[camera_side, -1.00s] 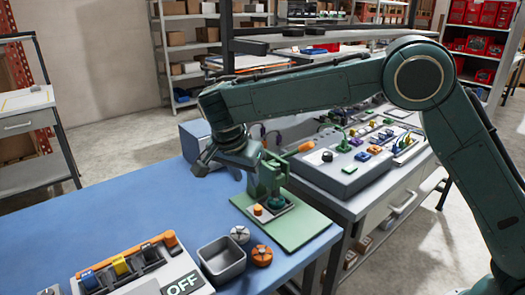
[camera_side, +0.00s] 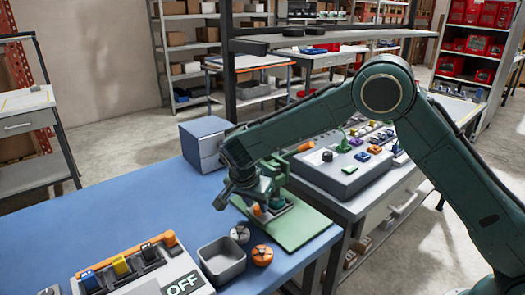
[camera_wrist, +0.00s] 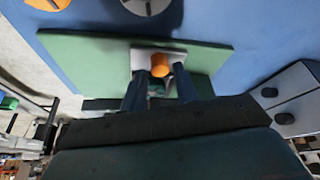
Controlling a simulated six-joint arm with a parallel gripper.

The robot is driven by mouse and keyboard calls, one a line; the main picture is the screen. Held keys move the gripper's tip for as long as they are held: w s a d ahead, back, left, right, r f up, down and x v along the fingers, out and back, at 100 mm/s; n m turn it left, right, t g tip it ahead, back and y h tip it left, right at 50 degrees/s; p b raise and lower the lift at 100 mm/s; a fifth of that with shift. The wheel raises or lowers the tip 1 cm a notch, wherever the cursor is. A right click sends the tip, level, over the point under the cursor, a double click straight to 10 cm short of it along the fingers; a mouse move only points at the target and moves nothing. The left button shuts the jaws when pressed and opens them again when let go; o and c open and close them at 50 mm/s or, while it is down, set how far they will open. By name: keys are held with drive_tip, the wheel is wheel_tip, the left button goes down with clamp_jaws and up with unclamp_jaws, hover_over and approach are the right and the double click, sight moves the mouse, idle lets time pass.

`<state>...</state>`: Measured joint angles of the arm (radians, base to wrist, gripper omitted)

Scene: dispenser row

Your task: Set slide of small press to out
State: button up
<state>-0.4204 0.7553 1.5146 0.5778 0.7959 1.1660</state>
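The small press has a green base plate (camera_side: 305,228), and my arm hides much of its upright in the side view. Its slide is a light grey plate with an orange knob (camera_side: 257,210); the knob also shows in the wrist view (camera_wrist: 160,66). My gripper (camera_side: 243,200) is low over the slide, pointing down, close to the knob. In the wrist view my gripper's two dark fingers (camera_wrist: 160,85) stand apart, with the knob just beyond their tips and a green part between them. I cannot tell whether a finger touches the knob.
A grey open bin (camera_side: 222,262), two small round parts with orange and grey tops (camera_side: 262,255), and a switch box marked OFF (camera_side: 180,285) stand in front. A blue-grey drawer box (camera_side: 205,143) is behind. The blue table (camera_side: 120,210) is clear to the left.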

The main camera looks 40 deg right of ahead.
drive_tip(key=shift+d+f, duration=0.25)
drive_tip(key=shift+f, duration=0.35)
clamp_jaws()
drive_tip(key=shift+s, duration=5.15)
unclamp_jaws()
